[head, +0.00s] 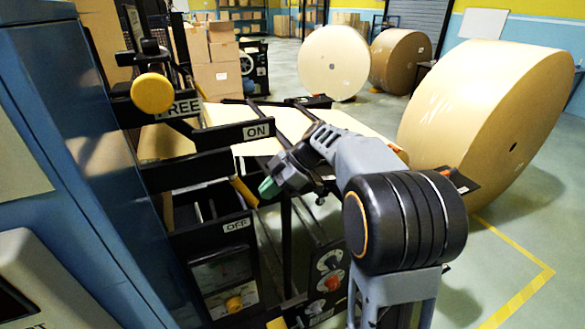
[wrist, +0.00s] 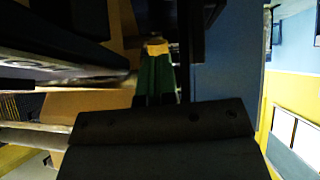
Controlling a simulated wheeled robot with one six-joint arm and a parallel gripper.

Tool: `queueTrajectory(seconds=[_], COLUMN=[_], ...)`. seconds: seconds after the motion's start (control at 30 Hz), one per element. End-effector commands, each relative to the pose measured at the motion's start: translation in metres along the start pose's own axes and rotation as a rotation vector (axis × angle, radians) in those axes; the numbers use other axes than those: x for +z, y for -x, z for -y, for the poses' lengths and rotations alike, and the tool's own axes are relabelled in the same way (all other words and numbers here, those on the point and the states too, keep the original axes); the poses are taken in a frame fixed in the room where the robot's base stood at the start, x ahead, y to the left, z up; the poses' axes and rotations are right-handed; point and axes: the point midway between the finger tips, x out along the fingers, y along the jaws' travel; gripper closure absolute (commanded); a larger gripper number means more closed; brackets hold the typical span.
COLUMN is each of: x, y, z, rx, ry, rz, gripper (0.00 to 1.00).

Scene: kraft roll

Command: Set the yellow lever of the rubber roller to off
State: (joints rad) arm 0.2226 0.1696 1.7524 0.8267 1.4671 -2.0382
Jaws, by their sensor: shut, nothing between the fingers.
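A yellow lever (head: 244,191) shows in the head view as a short slanted bar between the ON plate (head: 258,131) above and the OFF plate (head: 236,225) below. It lies nearer the OFF plate in the picture. My gripper (head: 268,187), with green fingertips, is just right of the lever. In the wrist view the green fingers (wrist: 156,75) are together and empty, with a small yellow piece (wrist: 157,48) just beyond their tips, probably the lever. I cannot tell whether they touch. The lever's inner end is hidden among the black plates.
A round yellow knob (head: 152,93) stands by a FREE plate (head: 181,107) at upper left. A blue cabinet (head: 75,120) is close on the left. A panel with knobs (head: 328,280) lies below my gripper. Large paper rolls (head: 485,120) stand behind on the right.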

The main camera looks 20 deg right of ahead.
Motion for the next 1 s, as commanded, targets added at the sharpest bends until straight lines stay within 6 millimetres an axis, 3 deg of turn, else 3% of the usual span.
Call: queueTrajectory(seconds=[0.13,0.5,0.7,1.0], x=[0.007,0.004,0.003,0.004], y=[0.028,0.098,0.117,0.123], z=[0.002,0.001,0.001,-0.001], rx=[0.001,-0.001,-0.002,0.010], ry=[0.004,0.006,0.005,-0.092], rz=[0.001,0.002,0.001,0.008], gripper=[1.00,1.00,1.00,1.00])
